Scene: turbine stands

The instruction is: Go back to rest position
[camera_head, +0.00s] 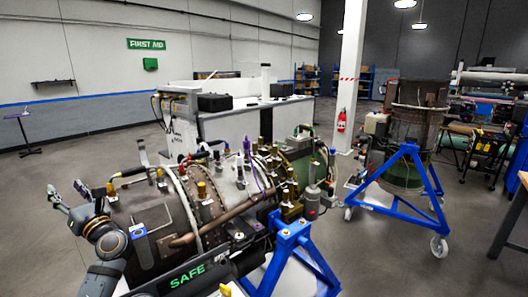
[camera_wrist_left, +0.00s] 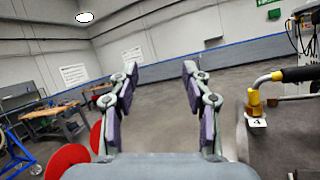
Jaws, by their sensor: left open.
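My left gripper (camera_head: 68,198) is in the head view at the far left, at the end of my left arm, beside the left end of the turbine (camera_head: 150,215). In the left wrist view its two fingers (camera_wrist_left: 160,90) stand apart with nothing between them. Floor and wall show beyond them. The turbine is a large metal cylinder with brass fittings, pipes and cables, on a blue stand (camera_head: 292,235). In the left wrist view a brass fitting with a black handle (camera_wrist_left: 265,95) and a tag marked 4 show at the right, apart from the fingers. My right gripper is not seen.
A second turbine unit stands on a wheeled blue stand (camera_head: 408,150) at the right. A white counter (camera_head: 240,125) is behind the turbine. A table edge (camera_head: 512,215) is at the far right.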

